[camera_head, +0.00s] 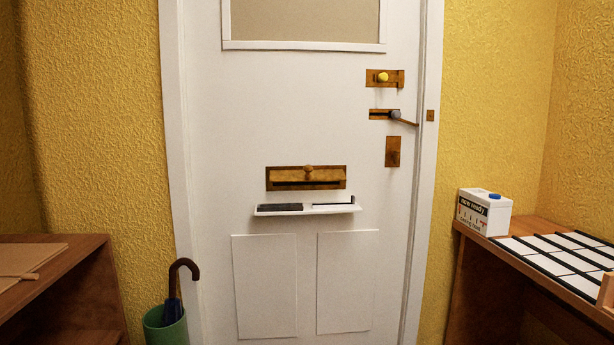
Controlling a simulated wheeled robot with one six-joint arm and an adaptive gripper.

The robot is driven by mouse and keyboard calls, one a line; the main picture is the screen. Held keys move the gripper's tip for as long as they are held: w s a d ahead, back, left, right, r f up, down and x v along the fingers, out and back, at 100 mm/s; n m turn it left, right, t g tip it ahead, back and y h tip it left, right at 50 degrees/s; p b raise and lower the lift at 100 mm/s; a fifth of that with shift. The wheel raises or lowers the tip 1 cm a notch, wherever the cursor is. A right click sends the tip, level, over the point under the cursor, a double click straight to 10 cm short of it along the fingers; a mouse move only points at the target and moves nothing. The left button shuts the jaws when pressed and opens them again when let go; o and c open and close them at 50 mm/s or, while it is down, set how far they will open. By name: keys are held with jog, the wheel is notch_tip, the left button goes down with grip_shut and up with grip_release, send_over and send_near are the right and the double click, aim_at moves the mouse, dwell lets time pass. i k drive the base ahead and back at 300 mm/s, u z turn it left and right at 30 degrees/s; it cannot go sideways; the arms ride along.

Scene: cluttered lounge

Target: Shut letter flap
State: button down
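A brown letter flap (307,175) with a round knob is on the white door (220,120), a little below the door's middle. The flap stands tilted outward, and a dark slot shows beneath it. The flap sits in a brown letter plate (341,184). A narrow white shelf (340,209) sticks out just below, with a dark flat item (280,207) on its left part. My gripper is not in view.
A green stand (166,328) with an umbrella (184,264) is at lower left, beside a brown shelf unit (75,255). At right, a brown table (465,231) bears a white box (484,211). A latch (384,78) and handle (395,115) are above right.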

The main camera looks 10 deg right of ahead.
aim_at(308, 174)
jog(key=z, duration=0.15)
jog(key=i, duration=1.45)
jog(key=z, duration=0.1)
